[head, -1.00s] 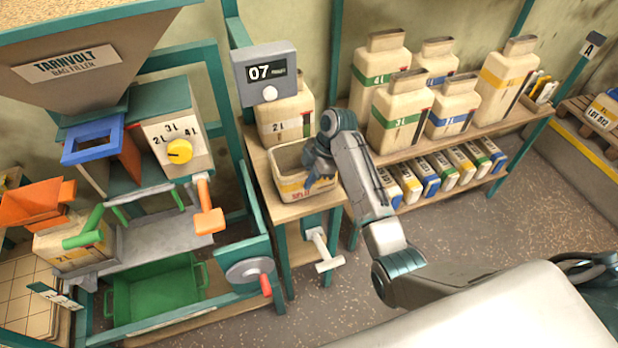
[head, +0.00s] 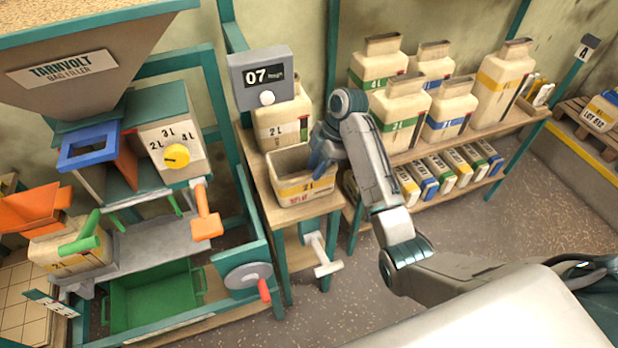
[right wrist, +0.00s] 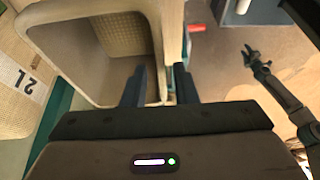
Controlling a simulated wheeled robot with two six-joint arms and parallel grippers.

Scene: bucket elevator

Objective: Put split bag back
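An open-topped cream bag (head: 290,188) with a yellow band, a 2L mark and red lettering stands on the wooden stand under the display. My right gripper (head: 322,150) is at its right-hand rim. In the right wrist view the fingers (right wrist: 160,85) are apart, one inside the bag (right wrist: 85,65) and one outside, with the wall between them; I see no firm grip. The bag's inside looks empty. A distant dark gripper (right wrist: 250,58), seemingly my left, shows small in the right wrist view; its opening is unclear.
A 2L bag (head: 278,124) stands behind, under the display box (head: 262,78) reading 07. A shelf (head: 480,138) to the right holds several tall bags and a lower row of small ones. The filler, a crank wheel (head: 247,277) and a green crate (head: 150,300) are at left.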

